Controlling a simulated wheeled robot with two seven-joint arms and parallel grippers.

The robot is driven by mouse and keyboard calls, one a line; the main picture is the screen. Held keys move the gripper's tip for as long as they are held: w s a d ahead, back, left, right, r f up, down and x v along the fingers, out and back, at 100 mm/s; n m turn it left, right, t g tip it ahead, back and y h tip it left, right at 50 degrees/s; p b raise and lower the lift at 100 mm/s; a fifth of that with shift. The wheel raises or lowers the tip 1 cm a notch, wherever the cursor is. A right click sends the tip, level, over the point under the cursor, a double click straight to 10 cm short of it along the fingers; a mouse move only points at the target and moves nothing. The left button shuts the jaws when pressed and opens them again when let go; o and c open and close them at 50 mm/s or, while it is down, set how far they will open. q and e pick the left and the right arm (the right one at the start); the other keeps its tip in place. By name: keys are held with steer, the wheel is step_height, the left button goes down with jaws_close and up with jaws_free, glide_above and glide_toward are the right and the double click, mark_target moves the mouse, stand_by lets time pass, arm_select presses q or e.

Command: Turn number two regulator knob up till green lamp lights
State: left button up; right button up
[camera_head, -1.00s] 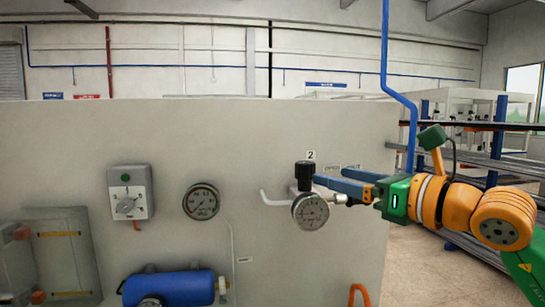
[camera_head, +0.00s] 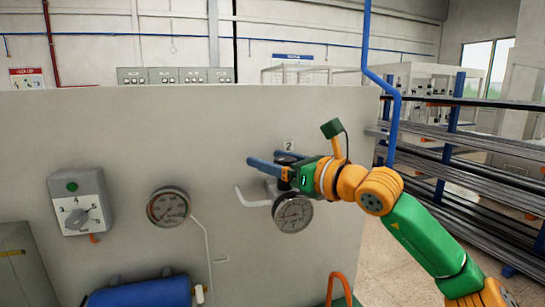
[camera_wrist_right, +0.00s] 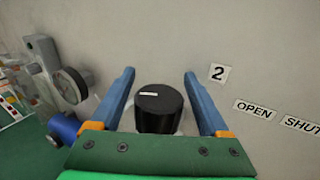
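The black number two regulator knob (camera_wrist_right: 160,108) has a pale mark on top, and a "2" label (camera_wrist_right: 217,73) is beside it. My right gripper (camera_wrist_right: 159,73) is open, with one blue finger on each side of the knob and gaps showing. In the head view, the arm and fingers (camera_head: 264,161) partly cover the knob. A round gauge (camera_head: 293,213) is below it. The green lamp (camera_head: 72,187) on the grey box at left looks dark green, with no clear glow. My left gripper is not in view.
A second gauge (camera_head: 169,207) and a grey dial (camera_head: 76,219) are on the panel at left. A blue cylinder (camera_head: 140,293) is low on the panel. A blue pipe (camera_head: 396,105) and stocked racks (camera_head: 470,170) stand at right. "OPEN" and "SHUT" labels (camera_wrist_right: 255,109) are near the knob.

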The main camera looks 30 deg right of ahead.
steer(key=shift+s+r, duration=0.1)
steer(key=shift+s, duration=0.05)
steer(key=c, duration=0.4)
jaws_close()
